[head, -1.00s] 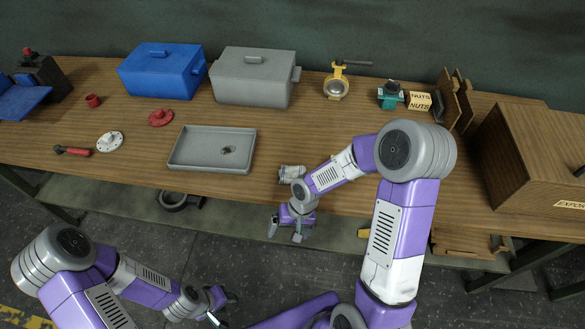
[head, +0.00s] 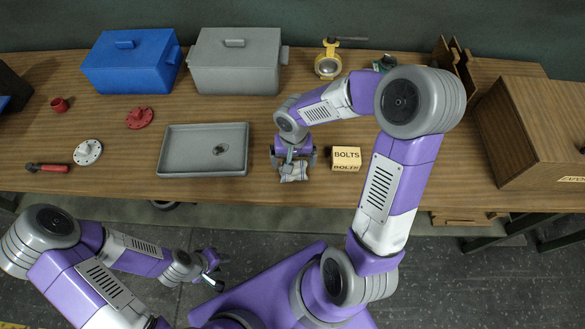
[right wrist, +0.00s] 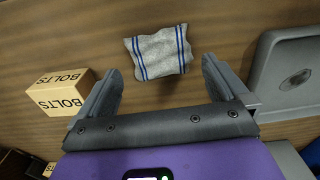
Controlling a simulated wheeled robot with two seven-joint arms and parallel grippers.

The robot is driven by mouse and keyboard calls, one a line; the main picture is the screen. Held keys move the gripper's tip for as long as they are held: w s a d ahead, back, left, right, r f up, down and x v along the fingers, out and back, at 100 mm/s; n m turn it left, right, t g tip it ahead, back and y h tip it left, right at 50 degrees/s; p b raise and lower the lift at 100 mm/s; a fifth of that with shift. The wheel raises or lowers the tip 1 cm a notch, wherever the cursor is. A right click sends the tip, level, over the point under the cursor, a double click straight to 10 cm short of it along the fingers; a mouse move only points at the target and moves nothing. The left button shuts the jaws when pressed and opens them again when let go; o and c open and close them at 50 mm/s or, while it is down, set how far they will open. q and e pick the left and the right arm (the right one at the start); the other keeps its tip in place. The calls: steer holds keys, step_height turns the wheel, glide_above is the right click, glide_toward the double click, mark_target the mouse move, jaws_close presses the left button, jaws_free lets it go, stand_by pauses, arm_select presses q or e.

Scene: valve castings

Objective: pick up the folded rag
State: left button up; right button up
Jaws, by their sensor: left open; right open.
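The folded rag (head: 293,174), grey-white with blue stripes, lies on the wooden bench near its front edge. It also shows whole in the right wrist view (right wrist: 158,53). My right gripper (head: 294,160) is open above the bench at the rag and partly covers it in the head view. In the right wrist view its two fingers stand apart on either side of the rag's near side, with nothing between them gripped. My left gripper (head: 213,273) is open and empty, low in front of the bench.
A BOLTS box (head: 346,160) stands just right of the rag. A grey tray (head: 165,160) lies to its left. Blue (head: 130,68) and grey (head: 236,68) lidded bins stand behind. A large wooden box (head: 535,130) is at the right.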

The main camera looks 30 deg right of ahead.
step_height(320, 180, down, 4)
steer(key=shift+w+r+b, duration=0.1)
steer(key=shift+b, duration=0.2)
steer(key=c, duration=1.1)
steer(key=shift+o, duration=0.2)
step_height(320, 180, up, 10)
steer(key=p, duration=0.2)
steer(key=o, duration=0.4)
steer(key=c, duration=0.3)
steer(key=w+a+f+n, duration=0.1)
steer(key=f, duration=0.1)
steer(key=w+a+f+n, duration=0.1)
steer(key=a+f+n, duration=0.1)
steer(key=w+a+f+n, duration=0.1)
steer(key=a+f+n, duration=0.1)
steer(key=f, duration=0.1)
steer(key=shift+a, duration=0.25)
